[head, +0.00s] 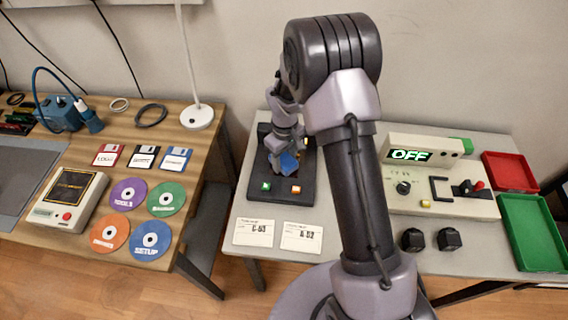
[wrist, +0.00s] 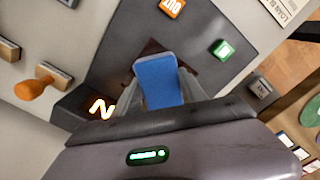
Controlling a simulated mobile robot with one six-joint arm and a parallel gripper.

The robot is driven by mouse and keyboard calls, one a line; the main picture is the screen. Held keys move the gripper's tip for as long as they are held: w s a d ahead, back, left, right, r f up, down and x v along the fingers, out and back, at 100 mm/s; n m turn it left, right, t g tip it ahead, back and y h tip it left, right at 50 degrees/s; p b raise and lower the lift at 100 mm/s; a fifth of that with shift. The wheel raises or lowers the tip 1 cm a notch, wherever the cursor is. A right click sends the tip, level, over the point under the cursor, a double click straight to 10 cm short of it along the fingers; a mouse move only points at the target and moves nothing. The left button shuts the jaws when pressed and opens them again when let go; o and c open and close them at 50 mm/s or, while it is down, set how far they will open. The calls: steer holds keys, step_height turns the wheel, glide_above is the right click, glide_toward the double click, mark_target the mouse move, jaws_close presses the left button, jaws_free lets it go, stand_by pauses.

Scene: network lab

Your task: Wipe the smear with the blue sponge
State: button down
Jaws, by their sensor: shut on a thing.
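My gripper (head: 287,157) is shut on the blue sponge (head: 289,163) over the dark panel (head: 322,178) on the right-hand table. In the wrist view the sponge (wrist: 159,82) is held between the two fingers, in line with my gripper (wrist: 160,92). A dark brown patch (wrist: 151,47), which looks like the smear, shows on the panel just beyond the sponge's far end. The sponge and fingers hide part of it. I cannot tell whether the sponge touches the panel. The smear cannot be made out in the head view.
The panel carries a green button (head: 265,186) and an orange button (head: 296,190). Two white cards (head: 301,236) lie in front of it. A console reading OFF (head: 409,155), a red tray (head: 510,171) and a green tray (head: 537,233) stand to the right.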

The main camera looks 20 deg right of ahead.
mark_target(283, 176)
steer(key=w, duration=0.1)
steer(key=w+d, duration=0.1)
steer(key=w, duration=0.1)
steer(key=shift+d+p, duration=0.1)
steer(key=shift+p, duration=0.25)
steer(key=shift+w+d+r, duration=0.1)
steer(key=shift+w+r, duration=0.25)
steer(key=shift+s+a+f+b, duration=0.2)
steer(key=shift+s+a, duration=0.3)
steer(key=shift+s, duration=0.75)
steer(key=shift+s+a+f+b, duration=0.15)
steer(key=shift+s+a, duration=0.3)
steer(key=shift+s, duration=0.75)
steer(key=shift+s+a+f+b, duration=0.15)
steer(key=shift+s+a, duration=0.35)
steer(key=shift+s, duration=0.75)
steer(key=shift+r, duration=0.1)
step_height(283, 176, up, 6)
steer(key=p, duration=0.4)
step_height(283, 176, up, 3)
steer(key=p, duration=0.2)
steer(key=shift+p, duration=0.35)
